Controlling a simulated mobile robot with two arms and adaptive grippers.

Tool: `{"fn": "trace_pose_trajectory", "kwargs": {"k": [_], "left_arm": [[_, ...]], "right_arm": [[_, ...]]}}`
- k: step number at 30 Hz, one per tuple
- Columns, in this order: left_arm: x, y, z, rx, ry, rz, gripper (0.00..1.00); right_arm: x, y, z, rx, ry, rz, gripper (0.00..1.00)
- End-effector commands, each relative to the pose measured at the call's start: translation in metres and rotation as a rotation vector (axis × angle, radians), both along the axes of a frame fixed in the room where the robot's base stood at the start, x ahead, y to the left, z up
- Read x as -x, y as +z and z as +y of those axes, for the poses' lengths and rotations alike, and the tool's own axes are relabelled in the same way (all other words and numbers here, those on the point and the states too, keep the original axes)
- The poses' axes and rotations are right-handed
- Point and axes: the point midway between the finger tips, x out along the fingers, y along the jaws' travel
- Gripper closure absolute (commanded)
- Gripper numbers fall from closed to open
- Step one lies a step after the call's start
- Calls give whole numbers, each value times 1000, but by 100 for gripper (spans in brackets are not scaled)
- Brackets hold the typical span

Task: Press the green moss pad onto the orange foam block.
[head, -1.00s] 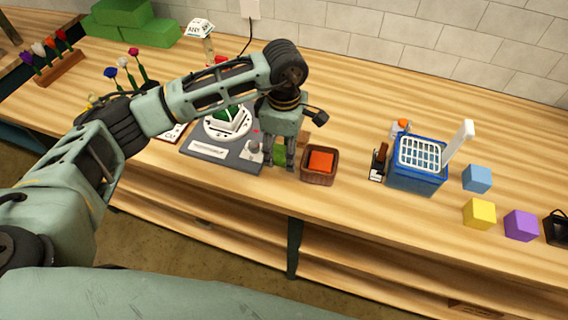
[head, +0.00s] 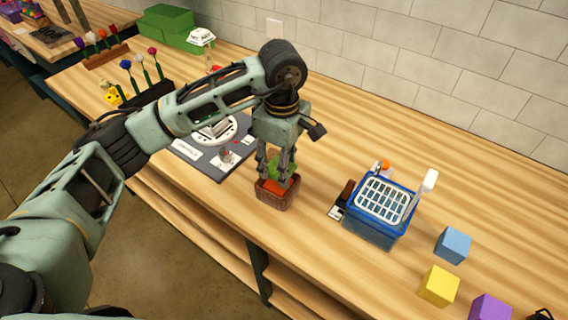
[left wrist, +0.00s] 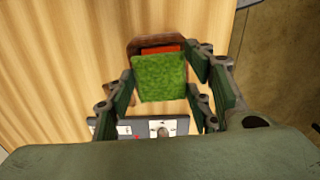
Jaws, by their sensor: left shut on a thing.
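My left gripper (head: 278,172) is shut on the green moss pad (head: 281,165) and holds it over the brown basket (head: 272,202). The orange foam block (head: 276,187) sits in the basket, partly hidden under the pad. In the left wrist view the square moss pad (left wrist: 160,78) lies between the fingers and covers most of the block, with a strip of orange foam block (left wrist: 160,48) showing beyond it. I cannot tell whether the pad touches the block. My right gripper is in neither view.
A grey board with a white round scale (head: 215,130) stands left of the basket. A blue crate with a white grid (head: 375,228) stands to the right, with blue, yellow (head: 439,286) and purple cubes beyond it. The wood between basket and crate is mostly clear.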

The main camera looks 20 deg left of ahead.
Motion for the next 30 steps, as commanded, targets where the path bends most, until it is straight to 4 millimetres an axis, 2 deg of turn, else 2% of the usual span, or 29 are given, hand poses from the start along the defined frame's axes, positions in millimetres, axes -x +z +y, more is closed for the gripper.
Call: {"fn": "trace_pose_trajectory", "kwargs": {"k": [6, 12, 17, 22, 30], "left_arm": [[0, -2, 0, 0, -11, 0, 64], [0, -12, 0, 1, -11, 1, 64], [0, -23, 0, 1, -11, 1, 64], [0, -34, 0, 1, -11, 0, 64], [0, -39, 0, 0, -10, -1, 64]], "right_arm": [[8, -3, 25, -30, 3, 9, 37], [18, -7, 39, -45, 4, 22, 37], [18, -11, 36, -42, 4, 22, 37], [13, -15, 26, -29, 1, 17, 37], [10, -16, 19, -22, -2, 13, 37]]}}
